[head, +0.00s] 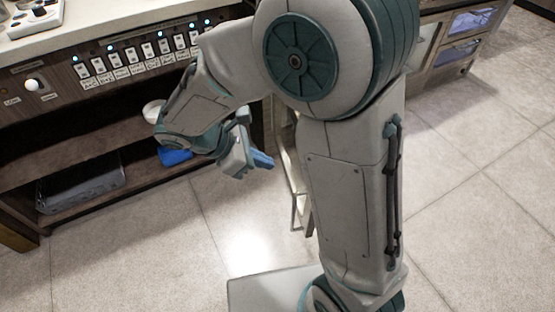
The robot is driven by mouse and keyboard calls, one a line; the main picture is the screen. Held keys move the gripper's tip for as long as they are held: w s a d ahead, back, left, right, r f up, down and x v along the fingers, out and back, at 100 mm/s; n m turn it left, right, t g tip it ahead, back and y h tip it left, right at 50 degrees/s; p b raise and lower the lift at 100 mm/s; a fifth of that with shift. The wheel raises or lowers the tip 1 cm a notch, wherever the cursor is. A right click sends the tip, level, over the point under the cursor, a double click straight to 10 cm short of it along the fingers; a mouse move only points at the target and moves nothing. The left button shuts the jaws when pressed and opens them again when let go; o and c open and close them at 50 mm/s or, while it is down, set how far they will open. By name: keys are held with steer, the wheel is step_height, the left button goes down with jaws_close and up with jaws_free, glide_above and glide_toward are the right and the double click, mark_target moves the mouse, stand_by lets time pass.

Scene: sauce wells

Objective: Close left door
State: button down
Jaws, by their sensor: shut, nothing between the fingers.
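A pale narrow panel (289,158) with a bar handle (295,212) stands out from the cabinet front, seen nearly edge-on. It looks like an open door, but my arm hides much of it, and I cannot tell whether it is the left door. My gripper (262,160) is shut and empty, with blue fingertips pointing right. In the picture it is just left of the panel; I cannot tell the gap in depth.
The wooden cabinet (95,137) on the left has open shelves holding a grey bin (85,189), a blue item (175,157) and a white round item (152,110). Another cabinet (446,58) stands at the upper right. The tiled floor (480,230) is clear.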

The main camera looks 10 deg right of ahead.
steer(key=d+f+b, duration=0.5)
steer(key=d+f, duration=0.1)
steer(key=d, duration=0.4)
steer(key=shift+w, duration=0.25)
steer(key=shift+d, duration=0.1)
